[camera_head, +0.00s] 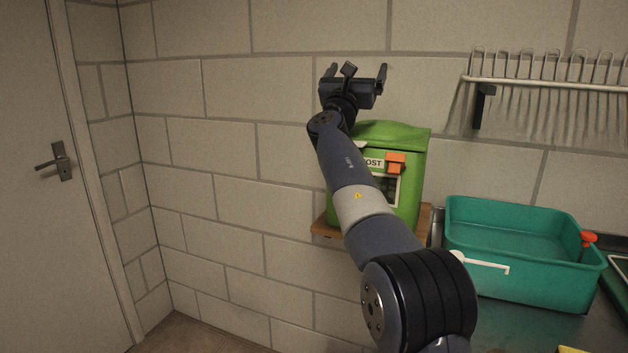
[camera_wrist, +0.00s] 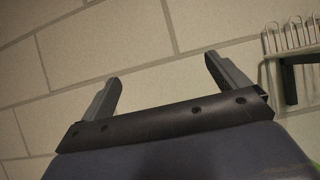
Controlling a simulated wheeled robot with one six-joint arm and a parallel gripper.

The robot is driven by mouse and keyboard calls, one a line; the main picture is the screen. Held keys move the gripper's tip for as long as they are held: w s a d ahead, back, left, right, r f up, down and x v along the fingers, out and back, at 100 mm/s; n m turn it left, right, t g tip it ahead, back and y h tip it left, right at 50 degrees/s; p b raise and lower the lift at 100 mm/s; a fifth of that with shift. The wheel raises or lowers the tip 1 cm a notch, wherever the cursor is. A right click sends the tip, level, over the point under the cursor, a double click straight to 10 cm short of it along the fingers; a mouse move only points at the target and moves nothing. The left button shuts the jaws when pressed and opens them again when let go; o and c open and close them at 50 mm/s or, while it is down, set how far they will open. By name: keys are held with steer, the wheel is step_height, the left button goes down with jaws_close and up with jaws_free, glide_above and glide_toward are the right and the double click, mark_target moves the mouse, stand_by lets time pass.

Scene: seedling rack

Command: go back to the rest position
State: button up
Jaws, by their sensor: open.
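My gripper (camera_head: 356,74) is raised in front of the block wall, just above and to the left of the green bag's top. Its two fingers stand apart with nothing between them. My arm reaches up from the lower right and hides part of the green bag.
A teal basin (camera_head: 520,281) sits on the counter at right. A wire rack (camera_head: 545,83) is on the wall above. A door (camera_head: 50,250) is at left.

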steer(key=shift+w+d+r+g+p, duration=0.35)
steer(key=shift+w+r+p, duration=0.3)
steer(key=shift+p, duration=0.75)
steer(key=shift+w+d+r+g+p, duration=0.2)
steer(key=shift+w+r+g+p, duration=0.4)
steer(key=shift+p, duration=0.8)
steer(key=shift+w+d+r+g+p, duration=0.25)
steer(key=shift+w+r+p, duration=0.5)
steer(key=shift+p, duration=0.65)
steer(key=shift+d, duration=0.1)
